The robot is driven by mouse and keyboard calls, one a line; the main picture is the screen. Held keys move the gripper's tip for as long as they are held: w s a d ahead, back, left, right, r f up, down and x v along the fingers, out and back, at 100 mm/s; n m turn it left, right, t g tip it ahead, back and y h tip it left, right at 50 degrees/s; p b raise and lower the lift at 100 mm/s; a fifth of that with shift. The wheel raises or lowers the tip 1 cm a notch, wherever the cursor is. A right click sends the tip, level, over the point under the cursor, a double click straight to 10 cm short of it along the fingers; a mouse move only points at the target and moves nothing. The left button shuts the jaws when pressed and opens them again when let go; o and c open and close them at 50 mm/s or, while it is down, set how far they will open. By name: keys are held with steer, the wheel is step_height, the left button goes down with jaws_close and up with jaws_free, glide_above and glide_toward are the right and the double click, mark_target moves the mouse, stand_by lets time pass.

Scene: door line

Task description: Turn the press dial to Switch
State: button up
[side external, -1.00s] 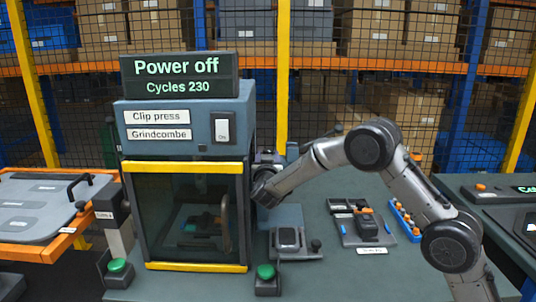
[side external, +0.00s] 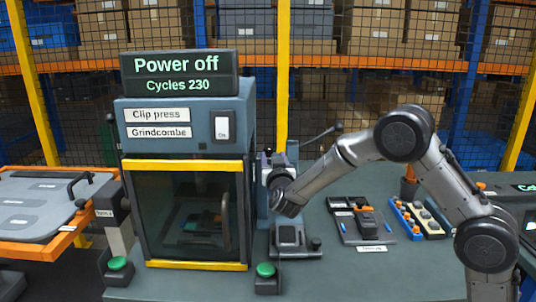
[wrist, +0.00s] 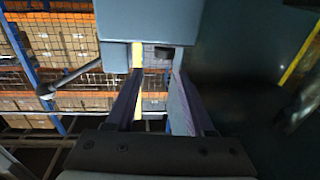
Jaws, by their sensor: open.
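The clip press (side external: 188,185) is a grey-blue cabinet with a dark glass door edged in yellow. Its top display (side external: 180,77) reads "Power off" and "Cycles 230". A white rocker switch (side external: 222,127) sits on its upper right front. I cannot make out a dial or its setting in either view. My gripper (wrist: 157,72) is open and empty in the wrist view, its fingers pointing to a grey-blue block (wrist: 150,18). In the side view my wrist is right of the press, apart from its front; the fingertips are hard to tell there.
A lever with a black knob (side external: 338,128) rises behind my wrist. A small fixture (side external: 290,238) stands below it. Green buttons (side external: 266,270) (side external: 117,264) flank the press front. Trays with small parts (side external: 362,222) lie to the right. The bench front is clear.

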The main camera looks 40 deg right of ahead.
mark_target(270, 153)
steer(key=s+f+n+t+y, duration=0.1)
steer(key=s+n+t+y, duration=0.1)
steer(key=s+n+y, duration=0.3)
steer(key=w+d, duration=0.1)
steer(key=w, duration=0.3)
steer(key=w+d+m, duration=0.1)
steer(key=w+d, duration=0.1)
steer(key=w, duration=0.2)
steer(key=w+d+m, duration=0.1)
steer(key=w, duration=0.3)
steer(key=shift+d+f+h, duration=0.15)
steer(key=shift+d+h, duration=0.15)
steer(key=shift+d, duration=0.05)
steer(key=shift+c, duration=0.2)
jaws_close()
